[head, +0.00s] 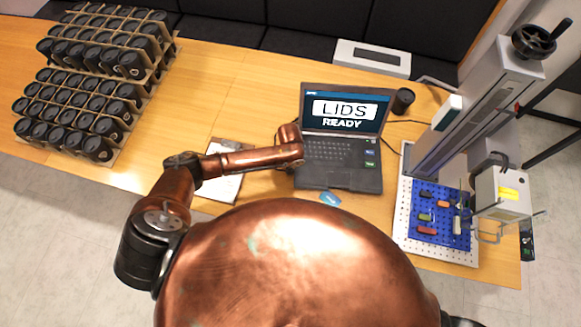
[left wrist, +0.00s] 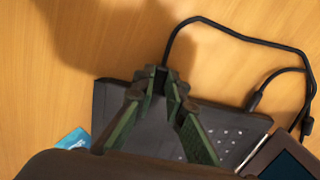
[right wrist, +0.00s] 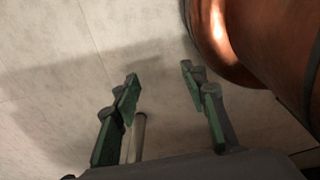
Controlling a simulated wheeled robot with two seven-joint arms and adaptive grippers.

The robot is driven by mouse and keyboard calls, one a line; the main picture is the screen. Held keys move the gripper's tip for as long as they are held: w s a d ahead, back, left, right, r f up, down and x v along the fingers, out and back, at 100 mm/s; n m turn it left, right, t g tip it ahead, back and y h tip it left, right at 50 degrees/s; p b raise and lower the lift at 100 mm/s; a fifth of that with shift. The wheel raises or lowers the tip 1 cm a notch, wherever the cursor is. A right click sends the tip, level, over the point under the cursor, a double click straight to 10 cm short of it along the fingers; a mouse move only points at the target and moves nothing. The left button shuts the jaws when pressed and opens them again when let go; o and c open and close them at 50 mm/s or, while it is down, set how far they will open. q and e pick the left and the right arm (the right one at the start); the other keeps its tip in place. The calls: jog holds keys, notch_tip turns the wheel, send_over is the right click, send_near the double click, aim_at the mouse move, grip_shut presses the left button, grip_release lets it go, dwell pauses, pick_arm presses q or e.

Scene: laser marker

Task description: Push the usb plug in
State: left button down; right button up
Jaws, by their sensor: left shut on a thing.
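The laptop (head: 338,175) is open on the wooden table, its screen showing "LIDS READY". In the left wrist view its dark base (left wrist: 108,103) lies under my left gripper (left wrist: 161,76). The left fingertips are shut at the laptop's side edge on the usb plug, which they mostly hide. Its black cable (left wrist: 182,27) leads from the fingertips and loops away over the table. I cannot tell how far the plug sits in the port. In the head view my left wrist hides the gripper. My right gripper (right wrist: 158,80) is open and empty above the pale floor.
A second cable plug (left wrist: 254,100) meets the same laptop edge nearer the hinge. A blue card (head: 330,198) lies before the laptop. A black cup (head: 403,101) stands behind it. The laser marker (head: 503,193) and its pegboard (head: 405,225) stand right; stacked lid racks (head: 80,90) stand left.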

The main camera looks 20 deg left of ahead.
pick_arm(q)
jog(key=c, duration=2.2)
grip_release()
jog(key=shift+d, duration=0.25)
jog(key=shift+o, duration=1.3)
jog(key=shift+a, duration=0.1)
notch_tip(320, 180, up, 12)
